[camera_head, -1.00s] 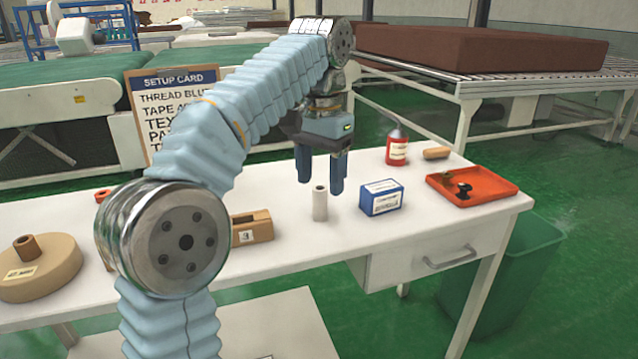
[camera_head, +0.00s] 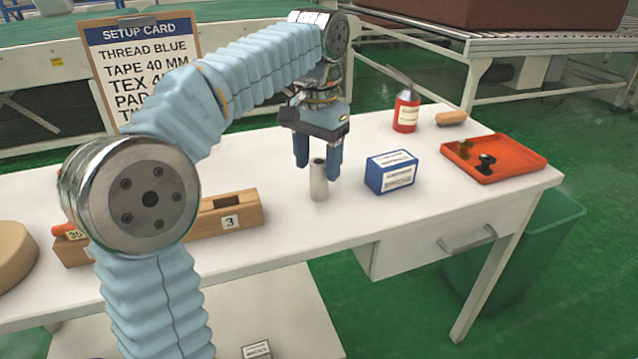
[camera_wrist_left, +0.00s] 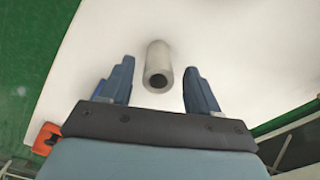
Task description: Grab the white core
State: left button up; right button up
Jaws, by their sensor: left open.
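The white core (camera_head: 318,180) is a small hollow cylinder standing upright on the white table (camera_head: 290,228). My left gripper (camera_head: 318,166) is directly above and just behind it, with its two blue fingers pointing down. In the left wrist view the core (camera_wrist_left: 158,62) shows its dark hole between and slightly beyond the open fingertips of the gripper (camera_wrist_left: 160,82). The fingers are apart and do not touch the core. My right gripper is in neither view.
A blue-and-white box (camera_head: 391,172) stands right of the core. A wooden block marked 3 (camera_head: 228,213) is to its left. A setup card (camera_head: 140,55) stands behind.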

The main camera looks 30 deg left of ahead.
aim_at(319, 180)
pick_arm(q)
notch_tip(319, 180, down, 5)
jog(key=shift+b, duration=0.5)
jog(key=c, duration=1.1)
jog(key=shift+w+r, duration=0.1)
jog(key=shift+r, duration=0.1)
